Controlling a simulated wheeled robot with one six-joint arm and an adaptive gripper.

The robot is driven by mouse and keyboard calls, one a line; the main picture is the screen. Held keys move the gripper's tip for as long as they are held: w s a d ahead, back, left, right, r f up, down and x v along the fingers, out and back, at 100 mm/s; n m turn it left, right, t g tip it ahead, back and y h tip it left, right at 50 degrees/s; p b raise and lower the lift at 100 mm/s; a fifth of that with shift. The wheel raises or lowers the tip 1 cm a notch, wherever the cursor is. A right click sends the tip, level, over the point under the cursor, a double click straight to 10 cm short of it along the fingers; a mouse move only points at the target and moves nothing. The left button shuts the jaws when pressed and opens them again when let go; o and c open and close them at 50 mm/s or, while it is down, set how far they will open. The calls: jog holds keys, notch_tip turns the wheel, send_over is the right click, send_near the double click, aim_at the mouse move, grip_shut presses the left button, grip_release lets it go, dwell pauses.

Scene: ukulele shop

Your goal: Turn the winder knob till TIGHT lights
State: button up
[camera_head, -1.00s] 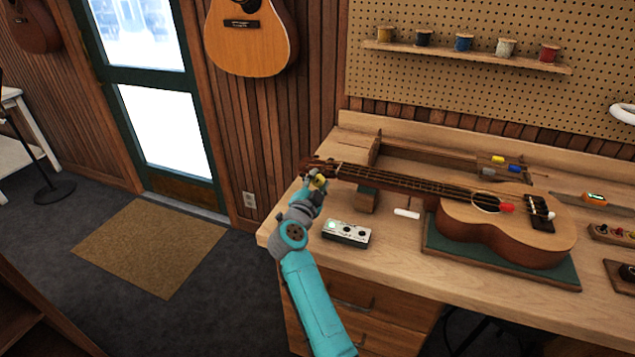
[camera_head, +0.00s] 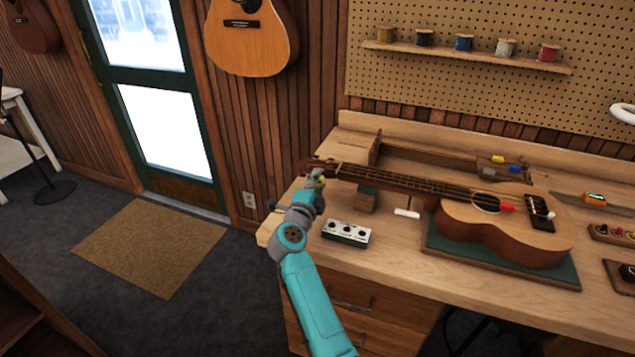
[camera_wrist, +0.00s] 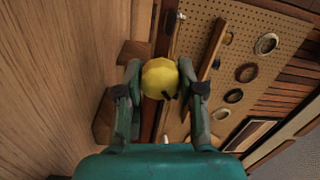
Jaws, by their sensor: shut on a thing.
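The yellow winder knob (camera_wrist: 159,78) sits between the two fingers of my gripper (camera_wrist: 160,84) in the wrist view, touched on both sides. A dark mark shows on its lower right. In the head view my gripper (camera_head: 317,186) is at the ukulele's headstock end, where a bit of yellow shows and the rest is hidden. The ukulele (camera_head: 462,218) lies face up, its neck pointing left. A small white indicator box (camera_head: 346,236) with three round lamps stands on the bench; all three look dark. Its lettering is too small to read.
The ukulele body rests on a green mat (camera_head: 450,254) and its neck on a wooden block (camera_head: 365,198). A white piece (camera_head: 407,213) lies beside the block. A pegboard shelf (camera_head: 463,55) holds several spools. The bench front is mostly clear.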

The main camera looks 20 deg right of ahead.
jog(key=m, duration=0.6)
jog(key=shift+f, duration=0.1)
jog(key=shift+m, duration=0.3)
dwell(0.3)
jog(key=o, duration=1.2)
jog(key=shift+c, duration=0.2)
jog(key=v, duration=1.2)
jog(key=shift+w+a+f, duration=0.1)
jog(key=shift+a+f, duration=0.05)
